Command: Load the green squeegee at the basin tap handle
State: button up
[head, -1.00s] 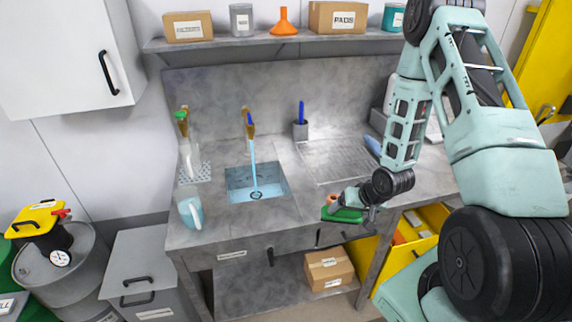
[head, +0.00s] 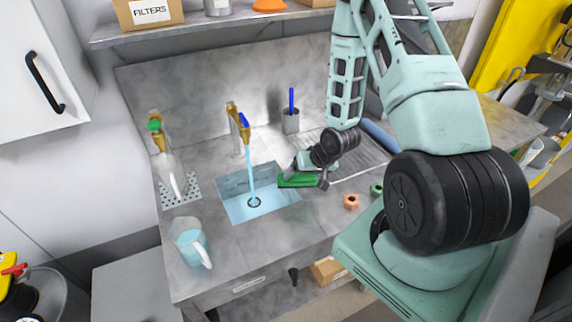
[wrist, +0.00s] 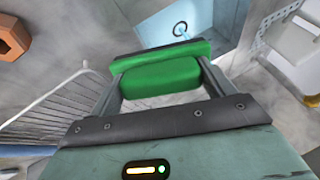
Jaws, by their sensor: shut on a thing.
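My gripper (head: 304,174) is shut on the green squeegee (head: 297,181) and holds it by the right edge of the basin (head: 236,206). In the wrist view the green squeegee (wrist: 160,75) lies between my two fingers. The basin tap (head: 236,124) is brass with a blue handle (head: 243,121) and stands behind the basin. Water runs from it into the basin. My gripper is to the right of the tap and nearer the counter front, apart from the handle.
A second tap with a green handle (head: 154,126) stands at the left above a drip grate. A clear jug (head: 191,245) stands at the front left. A grey cup (head: 291,121) holds a blue item. Orange (head: 351,202) and green (head: 376,189) pieces lie at the right front.

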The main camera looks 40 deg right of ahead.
jog(key=w+a+f+b, duration=0.1)
jog(key=w, duration=0.6)
jog(key=w+a+f+b, duration=0.1)
jog(key=w, duration=0.6)
jog(key=shift+a+f, duration=0.25)
jog(key=shift+f, duration=0.15)
jog(key=shift+w, duration=0.1)
dwell(0.5)
jog(key=s+d, duration=0.1)
jog(key=s, duration=0.7)
jog(key=shift+d, duration=0.2)
jog(key=shift+r, duration=0.1)
dwell(1.3)
jog(key=shift+s+d+r+p, duration=0.15)
jog(key=shift+s+r+p, duration=0.25)
jog(key=shift+s+r, duration=0.15)
jog(key=shift+s+d+r+p, duration=0.15)
jog(key=shift+s+r+p, duration=0.35)
jog(key=shift+s+r, duration=0.35)
jog(key=shift+s+d+r+p, duration=0.1)
jog(key=shift+s+r+p, duration=0.4)
jog(key=shift+s, duration=0.5)
